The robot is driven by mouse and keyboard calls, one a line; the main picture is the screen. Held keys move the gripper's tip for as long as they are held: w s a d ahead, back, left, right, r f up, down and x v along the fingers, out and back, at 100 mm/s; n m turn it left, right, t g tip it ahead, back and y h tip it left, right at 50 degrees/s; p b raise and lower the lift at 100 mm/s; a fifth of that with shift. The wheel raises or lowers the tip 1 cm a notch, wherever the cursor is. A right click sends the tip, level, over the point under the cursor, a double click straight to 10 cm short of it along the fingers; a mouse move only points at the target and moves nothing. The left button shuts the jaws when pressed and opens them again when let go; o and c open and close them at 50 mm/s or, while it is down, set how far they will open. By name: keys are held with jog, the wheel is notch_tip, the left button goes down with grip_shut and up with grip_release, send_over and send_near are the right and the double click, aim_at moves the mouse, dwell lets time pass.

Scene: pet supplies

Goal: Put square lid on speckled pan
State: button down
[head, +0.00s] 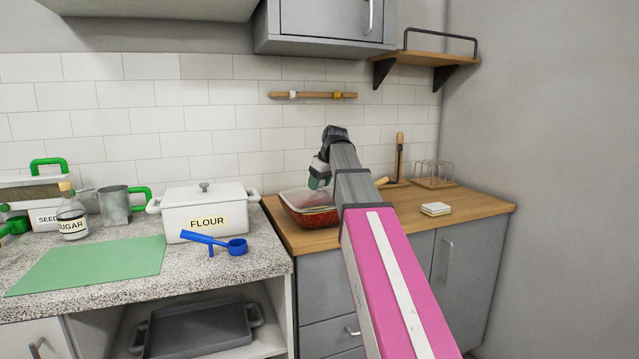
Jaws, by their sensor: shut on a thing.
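The speckled pan (312,218), red with dark speckles, stands at the left end of the wooden counter, partly behind my arm. The square lid (293,195), pale and see-through, is at the top of the pan. I cannot tell whether it rests fully on the rim or sits slightly above it. My gripper (318,186) points down over the lid and is shut on it. The fingertips and the lid's grip are small, and my arm hides the right side of both lid and pan.
The wooden counter (470,203) holds a sponge (435,209) and a wire rack (434,174) to the right. On the speckled stone counter stand a white flour container (190,207), a blue scoop (236,246) and a metal mug (115,205). A wall shelf (425,60) hangs above.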

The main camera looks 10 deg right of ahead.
jog(key=shift+s+f, duration=0.3)
jog(key=shift+f, duration=0.1)
jog(key=c, duration=0.5)
grip_release()
jog(key=shift+o, duration=1)
jog(key=shift+d+r, duration=0.15)
jog(key=shift+r, duration=0.05)
jog(key=v, duration=1.1)
jog(key=shift+w, duration=0.3)
jog(key=shift+r, duration=0.1)
